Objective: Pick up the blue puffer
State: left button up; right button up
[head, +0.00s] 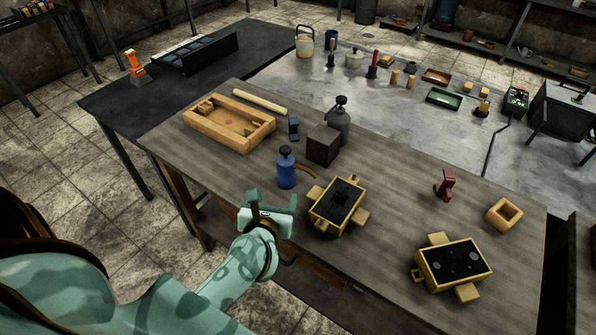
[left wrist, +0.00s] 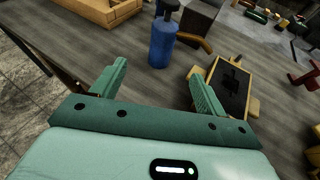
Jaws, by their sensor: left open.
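The blue puffer (head: 286,170) is a blue bottle with a dark top, standing upright on the grey wooden table. A curved brown piece, perhaps its handle or spout, sticks out to its right. In the left wrist view the puffer (left wrist: 161,43) stands beyond my fingertips, in line with the gap between them. My left gripper (head: 268,198) is open and empty near the table's front edge, just in front of the puffer and apart from it. Its two green fingers also show in the left wrist view (left wrist: 158,75). My right gripper is not in view.
A black-filled wooden flask (head: 334,207) stands close right of the puffer. A dark block (head: 323,145) and a grey bottle (head: 338,121) stand behind it. A wooden frame (head: 238,143) lies back left. Another flask (head: 453,266) is at the front right. The table between the two flasks is clear.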

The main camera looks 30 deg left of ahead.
aim_at(285, 176)
pick_arm(q)
jog(key=shift+n, duration=0.3)
jog(key=x, duration=0.3)
jog(key=b+x, duration=0.1)
jog(key=x, duration=0.3)
jog(key=f+b+x, duration=0.1)
jog(key=x, duration=0.3)
jog(key=shift+d, duration=0.1)
jog(key=shift+g, duration=0.3)
jog(key=b+x, duration=0.1)
jog(key=x, duration=0.4)
jog(key=shift+w+d+f, duration=0.1)
jog(key=shift+w+d, duration=0.05)
jog(key=c, duration=1.3)
jog(key=shift+c, duration=0.2)
